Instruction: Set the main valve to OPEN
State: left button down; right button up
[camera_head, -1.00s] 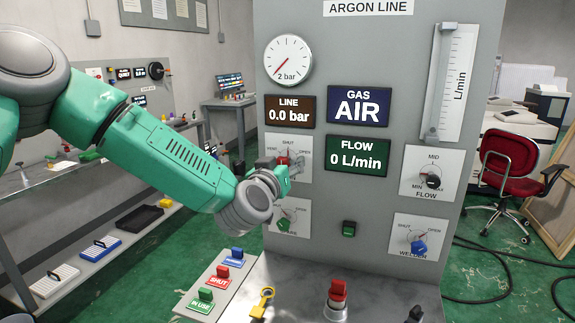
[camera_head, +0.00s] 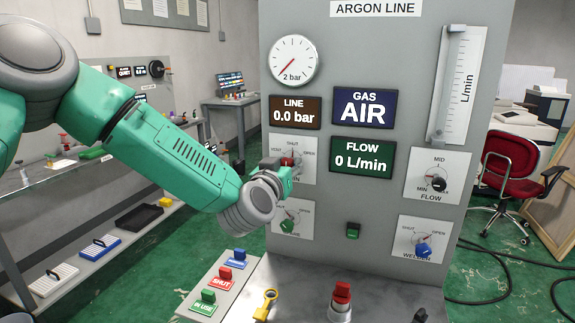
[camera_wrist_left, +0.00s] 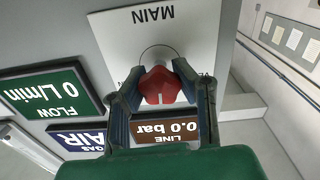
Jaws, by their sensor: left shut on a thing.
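The main valve is a red knob (camera_wrist_left: 160,86) on a white plate (camera_wrist_left: 190,32) marked MAIN, which appears upside down in the left wrist view. Its white mark points toward the picture's bottom, the plate's SHUT side. In the head view the plate (camera_head: 306,176) shows VENT at left, SHUT at top and OPEN at right. My left gripper (camera_head: 288,166) covers part of the plate and knob. In the left wrist view my left gripper (camera_wrist_left: 158,90) is shut on the red knob, one finger on each side. My right gripper is not in view.
The grey panel (camera_head: 388,245) carries a gauge (camera_head: 293,61), LINE 0.0 bar, GAS AIR and FLOW 0 L/min displays. Nearby are the flow knob (camera_head: 436,184), blue welder knob (camera_head: 424,249) and a partly covered green knob (camera_head: 288,226). Tags and a yellow key-like item (camera_head: 265,304) sit below.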

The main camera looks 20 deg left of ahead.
pick_arm(q)
jog(key=shift+d+m+p, duration=0.15)
jog(key=shift+m+p, duration=0.25)
jog(key=shift+m, duration=0.8)
jog(key=m, duration=0.2)
jog(key=shift+f+m, duration=0.1)
jog(key=shift+m, duration=0.3)
jog(key=m, duration=0.3)
jog(key=shift+s, duration=0.1)
jog(key=shift+f+m, duration=0.15)
jog(key=shift+m, duration=1.25)
jog(key=shift+f, duration=0.1)
jog(key=c, duration=1.5)
grip_release()
jog(key=o, duration=0.3)
jog(key=shift+o, duration=0.2)
jog(key=shift+r, duration=0.2)
